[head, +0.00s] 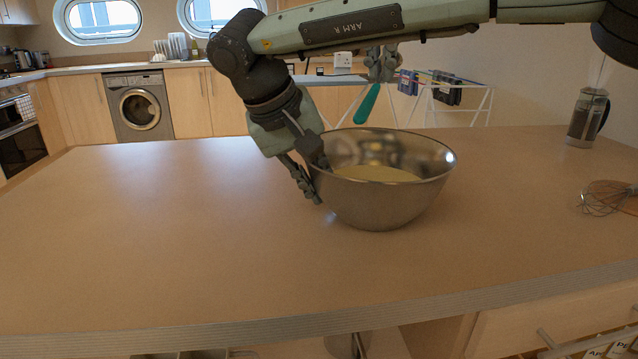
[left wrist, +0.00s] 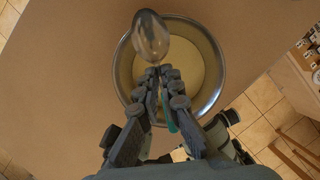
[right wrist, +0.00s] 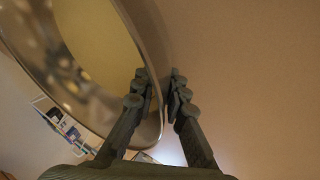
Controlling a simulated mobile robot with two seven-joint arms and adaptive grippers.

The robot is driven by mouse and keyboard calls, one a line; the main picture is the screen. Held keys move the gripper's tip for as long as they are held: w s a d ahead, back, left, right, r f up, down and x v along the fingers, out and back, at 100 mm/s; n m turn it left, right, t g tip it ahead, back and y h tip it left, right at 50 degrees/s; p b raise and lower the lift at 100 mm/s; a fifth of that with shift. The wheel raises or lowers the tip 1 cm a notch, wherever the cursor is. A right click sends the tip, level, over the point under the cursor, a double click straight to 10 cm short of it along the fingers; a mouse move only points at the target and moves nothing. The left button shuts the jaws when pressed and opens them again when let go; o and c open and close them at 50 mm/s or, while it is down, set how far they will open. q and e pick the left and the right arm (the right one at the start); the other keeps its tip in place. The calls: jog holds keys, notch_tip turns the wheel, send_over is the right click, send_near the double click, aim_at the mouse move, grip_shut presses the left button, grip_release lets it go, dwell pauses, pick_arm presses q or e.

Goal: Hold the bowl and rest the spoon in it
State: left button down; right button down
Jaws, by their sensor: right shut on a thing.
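The metal bowl (head: 385,205) stands upright on the counter with a pale yellow filling inside. My right gripper (head: 318,183) is shut on the bowl's left rim, one finger inside and one outside; the right wrist view shows the rim (right wrist: 157,120) between its fingers. The spoon has a teal handle (head: 367,104) and a shiny metal head (left wrist: 151,38). My left gripper (head: 381,78) is shut on the spoon and holds it tilted in the air, the teal handle slanting down. In the left wrist view the spoon overlaps the bowl (left wrist: 212,92). The spoon's head is hidden in the head view.
The wooden counter (head: 170,240) is clear at left and in front of the bowl. A French press (head: 587,120) stands at the far right, and a whisk (head: 603,203) lies at the right edge. A drying rack (head: 450,100) stands behind the counter. My right arm spans above the bowl.

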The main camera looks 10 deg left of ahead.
aim_at(375, 86)
dwell(0.3)
pick_arm(q)
notch_tip(375, 86, down, 9)
jog(key=shift+f, duration=0.2)
jog(key=c, duration=2.2)
grip_release()
jog(key=shift+f, duration=0.25)
jog(key=o, duration=0.6)
jog(key=shift+c, duration=0.2)
jog(key=shift+r, duration=0.15)
jog(key=v, duration=1.2)
jog(key=shift+s, duration=0.1)
